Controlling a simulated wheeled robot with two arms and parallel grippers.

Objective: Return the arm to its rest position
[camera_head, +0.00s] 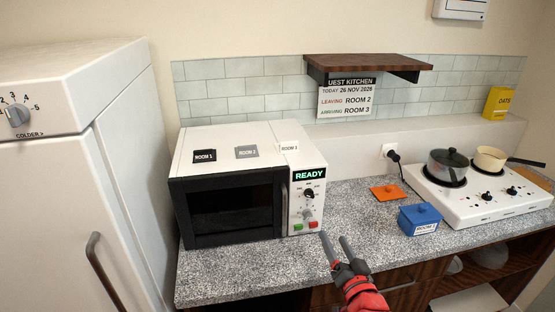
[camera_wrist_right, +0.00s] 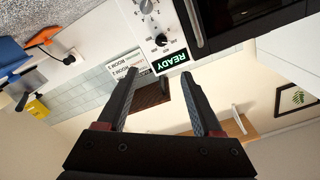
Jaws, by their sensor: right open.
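My right gripper (camera_head: 338,250) is open and empty in the head view. It is in front of the counter, just right of the microwave's (camera_head: 230,210) lower right corner. In the right wrist view its two fingers (camera_wrist_right: 160,95) are spread with nothing between them. The microwave's READY display (camera_wrist_right: 171,61) shows beyond the fingers there. The microwave door is shut. My left gripper is not in view.
A blue lidded box (camera_head: 420,219) and an orange piece (camera_head: 386,192) lie on the counter (camera_head: 350,215) to the right. A hob (camera_head: 490,200) with a dark pot (camera_head: 447,168) and a cream pan (camera_head: 491,159) stands beyond. A white fridge (camera_head: 70,180) is at left.

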